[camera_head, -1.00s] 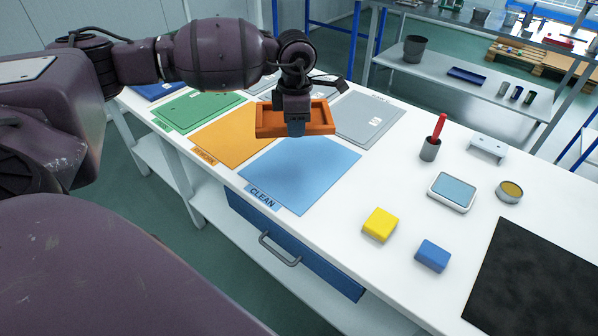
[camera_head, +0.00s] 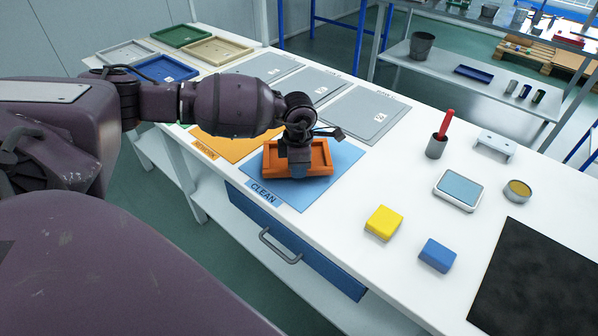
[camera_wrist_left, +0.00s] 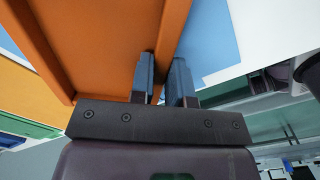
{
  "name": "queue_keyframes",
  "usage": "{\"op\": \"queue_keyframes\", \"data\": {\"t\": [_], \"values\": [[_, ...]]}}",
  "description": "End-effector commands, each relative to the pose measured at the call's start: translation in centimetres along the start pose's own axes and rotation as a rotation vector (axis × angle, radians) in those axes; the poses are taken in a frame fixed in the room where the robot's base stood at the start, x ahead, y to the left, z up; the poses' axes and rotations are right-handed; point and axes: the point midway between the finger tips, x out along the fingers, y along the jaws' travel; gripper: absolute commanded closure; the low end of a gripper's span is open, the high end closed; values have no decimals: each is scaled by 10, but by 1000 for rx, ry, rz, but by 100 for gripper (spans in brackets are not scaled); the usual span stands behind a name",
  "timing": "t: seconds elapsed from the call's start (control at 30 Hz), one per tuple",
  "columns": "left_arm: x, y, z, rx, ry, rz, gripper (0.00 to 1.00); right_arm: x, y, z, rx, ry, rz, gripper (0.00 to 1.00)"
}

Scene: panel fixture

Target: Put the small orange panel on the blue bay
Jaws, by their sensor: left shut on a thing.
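The small orange panel (camera_head: 318,158) is a shallow tray-like piece with raised rims. My left gripper (camera_head: 298,170) is shut on its near rim, and in the left wrist view the two fingers (camera_wrist_left: 163,80) straddle the orange wall (camera_wrist_left: 172,38). The panel is over the blue bay (camera_head: 302,196), a flat blue sheet labelled CLEAN, and hides much of it. The panel looks about level and low; I cannot tell whether it touches the bay. My right gripper is not in view.
An orange bay (camera_head: 220,145) lies to the left, and grey bays (camera_head: 362,115) lie behind. Blue, green and tan trays (camera_head: 215,50) stand at the far left. A yellow block (camera_head: 383,222) and a blue block (camera_head: 437,255) are on the right, with clear white table around them.

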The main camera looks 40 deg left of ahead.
Motion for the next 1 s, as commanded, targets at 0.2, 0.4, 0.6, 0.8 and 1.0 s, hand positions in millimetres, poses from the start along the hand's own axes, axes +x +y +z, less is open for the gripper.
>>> {"op": "queue_keyframes", "data": {"t": [0.2, 0.4, 0.6, 0.8, 1.0], "values": [[18, 0, 0, 0, 0, 0, 100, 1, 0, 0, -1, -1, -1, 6], [17, 0, 0, 0, 0, 1, 100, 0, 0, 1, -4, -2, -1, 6], [20, 0, 0, 0, 0, 0, 71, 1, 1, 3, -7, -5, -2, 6], [20, 0, 0, 0, 0, 0, 58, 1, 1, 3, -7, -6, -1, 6], [17, 0, 0, 0, 0, 1, 58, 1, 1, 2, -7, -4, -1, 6]]}}
